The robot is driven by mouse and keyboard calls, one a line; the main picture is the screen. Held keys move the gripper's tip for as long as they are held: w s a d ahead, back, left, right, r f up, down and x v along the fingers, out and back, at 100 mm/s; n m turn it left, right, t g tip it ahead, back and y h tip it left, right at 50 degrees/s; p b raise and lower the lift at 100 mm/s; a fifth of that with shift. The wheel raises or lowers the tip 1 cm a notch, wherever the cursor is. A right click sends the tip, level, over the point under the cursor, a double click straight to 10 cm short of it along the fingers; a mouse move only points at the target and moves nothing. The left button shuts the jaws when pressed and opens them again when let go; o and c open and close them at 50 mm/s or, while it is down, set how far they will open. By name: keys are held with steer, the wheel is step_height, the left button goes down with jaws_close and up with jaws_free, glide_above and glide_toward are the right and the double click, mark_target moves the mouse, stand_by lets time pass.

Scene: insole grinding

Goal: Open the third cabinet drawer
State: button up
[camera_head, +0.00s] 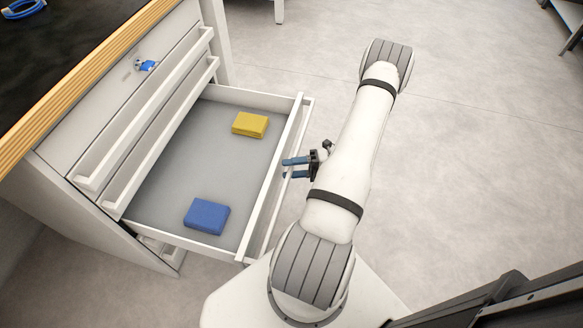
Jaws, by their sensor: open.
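The white cabinet (75,147) stands at the left, under a worktop. Its third drawer from the top (158,190) is pulled far out, and its grey floor shows. A long white bar handle (274,182) runs along its front. My gripper (284,168) is at this handle, near its middle, with its two blue fingers apart and pointing left over the bar. I cannot tell whether the fingers touch the handle. The two drawers above, with handles (150,105) of the same kind, are shut.
A yellow block (250,124) and a blue block (207,215) lie inside the open drawer. A key with a blue tag (147,66) is in the top drawer's front. The worktop (60,50) has a wooden edge.

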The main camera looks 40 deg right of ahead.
steer(key=v, duration=0.7)
steer(key=shift+s+p, duration=0.15)
steer(key=shift+p, duration=0.2)
steer(key=shift+d, duration=0.15)
steer(key=w+a+r+n+g+h+p, duration=0.2)
steer(key=a+r+n+g+p, duration=0.15)
steer(key=r+n, duration=0.4)
steer(key=w+a+r+n+g+h+p, duration=0.1)
steer(key=a+r+n+g+h+p, duration=0.25)
steer(key=r, duration=0.65)
steer(key=w+a+r+n+g+p, duration=0.2)
steer(key=a+r+n+g, duration=0.2)
steer(key=a+r+n, duration=0.35)
steer(key=s+a+r+n+t+h+p, duration=0.1)
steer(key=s+a+r+n+h+p, duration=0.1)
steer(key=r+n, duration=0.6)
steer(key=s+a+r+n+t+h+p, duration=0.2)
steer(key=a+r+n+h+p, duration=0.2)
steer(key=r+n, duration=0.3)
steer(key=s+a+r+n+t+h+p, duration=0.1)
steer(key=s+a+r+n+h+p, duration=0.2)
steer(key=r+n, duration=0.5)
step_height(320, 180, up, 4)
steer(key=a+h+p, duration=0.1)
steer(key=a, duration=0.1)
steer(key=shift+a+n+p, duration=0.35)
steer(key=shift+p, duration=0.05)
steer(key=shift+c, duration=0.5)
